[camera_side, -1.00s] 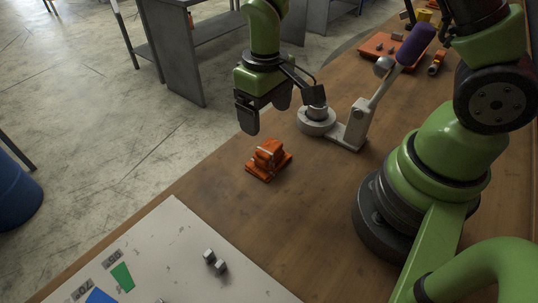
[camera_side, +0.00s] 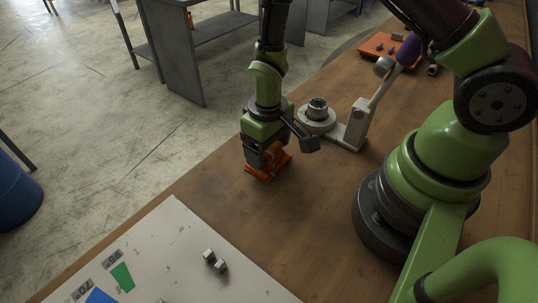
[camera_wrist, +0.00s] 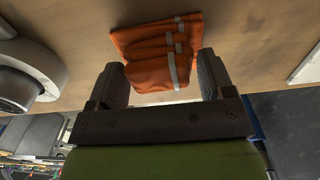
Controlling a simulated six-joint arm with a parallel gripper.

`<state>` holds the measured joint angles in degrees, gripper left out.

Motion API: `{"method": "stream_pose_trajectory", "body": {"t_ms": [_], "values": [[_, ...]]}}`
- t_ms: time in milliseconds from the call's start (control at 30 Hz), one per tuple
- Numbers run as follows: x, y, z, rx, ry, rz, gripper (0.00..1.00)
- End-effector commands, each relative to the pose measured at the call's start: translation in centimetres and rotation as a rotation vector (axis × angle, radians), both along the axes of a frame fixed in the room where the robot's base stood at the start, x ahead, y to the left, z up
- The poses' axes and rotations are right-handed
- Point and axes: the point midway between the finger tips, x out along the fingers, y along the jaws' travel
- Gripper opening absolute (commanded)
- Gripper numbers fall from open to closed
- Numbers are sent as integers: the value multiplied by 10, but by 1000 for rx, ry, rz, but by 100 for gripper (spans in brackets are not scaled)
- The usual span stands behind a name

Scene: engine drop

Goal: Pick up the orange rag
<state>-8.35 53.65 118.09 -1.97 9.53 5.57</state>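The orange rag (camera_side: 283,168) lies bunched on the wooden table, below my gripper (camera_side: 264,160), which hides most of it in the side view. In the wrist view the rag (camera_wrist: 158,45) is orange with grey stripes, and it sits beyond and partly between the fingertips. My gripper (camera_wrist: 160,82) is open there, one dark finger on each side of the rag's near part. I cannot tell whether either finger touches the cloth.
A pale fixture with a round base (camera_side: 318,118) and a lever stands just right of my gripper. A white board (camera_side: 150,260) with small metal parts (camera_side: 214,261) lies at the front left. An orange tray (camera_side: 378,45) is at the back. Bare wood lies in front of the rag.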

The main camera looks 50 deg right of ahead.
Motion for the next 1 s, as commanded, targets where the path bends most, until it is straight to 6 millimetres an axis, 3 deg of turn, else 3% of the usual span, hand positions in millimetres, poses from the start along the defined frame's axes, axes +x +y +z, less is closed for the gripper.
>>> {"method": "stream_pose_trajectory", "body": {"t_ms": [33, 200, 633, 1000], "values": [[0, 0, 0, 0, 0, 0, 62], [0, 0, 0, 0, 0, 0, 27], [1, 0, 10, 0, -3, 1, 27], [1, 0, 74, 0, -7, -1, 27]]}}
